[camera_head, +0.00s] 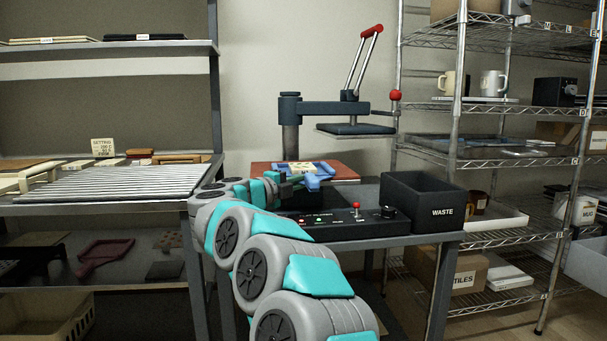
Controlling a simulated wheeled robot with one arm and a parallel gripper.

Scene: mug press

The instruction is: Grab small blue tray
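A small blue tray (312,182) is at the press, at the front of the reddish-brown press bed (346,174). A flat piece with a yellow, white and blue pattern (296,168) shows just behind and above its blue part; I cannot tell whether it lies on the tray. My gripper (289,186) is at the left side of the blue part, very close to it or touching it. The fingers are small and partly hidden by my wrist, so whether they are closed on the tray is unclear.
The raised press plate (355,130) hangs above the bed, with its red-tipped lever (372,31) up. A control box (335,222) stands in front, and a black waste bin (422,203) at the right. A slatted rack (130,183) is at the left; wire shelves stand at the right.

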